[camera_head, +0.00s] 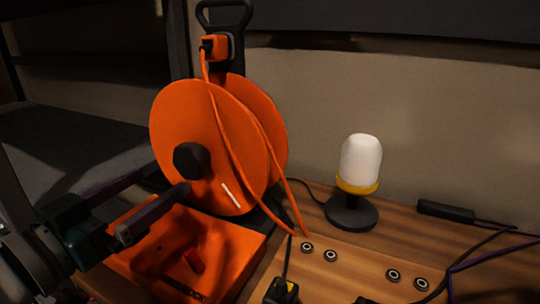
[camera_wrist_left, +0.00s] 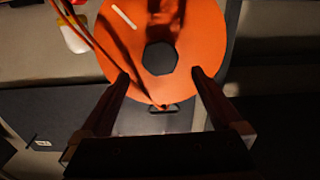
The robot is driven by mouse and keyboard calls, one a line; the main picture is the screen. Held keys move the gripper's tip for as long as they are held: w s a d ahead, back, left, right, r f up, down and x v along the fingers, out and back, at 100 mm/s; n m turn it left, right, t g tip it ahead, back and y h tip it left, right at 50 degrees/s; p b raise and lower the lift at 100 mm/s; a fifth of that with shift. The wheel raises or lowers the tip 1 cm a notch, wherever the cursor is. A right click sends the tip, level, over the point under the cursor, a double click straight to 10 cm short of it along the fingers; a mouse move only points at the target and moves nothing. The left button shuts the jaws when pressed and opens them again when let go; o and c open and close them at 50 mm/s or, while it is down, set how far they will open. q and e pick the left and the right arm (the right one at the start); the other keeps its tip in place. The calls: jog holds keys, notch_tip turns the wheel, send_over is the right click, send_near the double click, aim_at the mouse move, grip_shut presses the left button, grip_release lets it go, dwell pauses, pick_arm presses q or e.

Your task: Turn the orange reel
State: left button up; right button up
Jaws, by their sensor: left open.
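The orange reel (camera_head: 190,128) stands upright on the desk in a dark frame, with an orange cable hanging over its side. A dark hub knob (camera_head: 190,160) sits at the middle of its face. In the left wrist view the reel (camera_wrist_left: 195,40) fills the upper middle, with the dark hub (camera_wrist_left: 160,58) near its centre. My left gripper (camera_head: 155,212) is in front of the reel, below and left of the hub. In the left wrist view its two fingers (camera_wrist_left: 160,77) are spread apart with nothing held between them. My right gripper is in neither view.
An orange tray (camera_head: 250,241) lies in front of the reel, below my left gripper. A white lamp with a yellow ring (camera_head: 361,163) stands to the right. Several round sockets (camera_head: 331,256) and dark cables are on the wooden desk (camera_head: 400,243). A wall is behind.

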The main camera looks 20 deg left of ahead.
aim_at(186, 164)
pick_arm(q)
jog(key=w, duration=0.8)
jog(key=shift+w+d+b, duration=0.15)
jog(key=shift+d+b, duration=0.15)
jog(key=shift+b, duration=0.05)
grip_shut()
dwell(0.4)
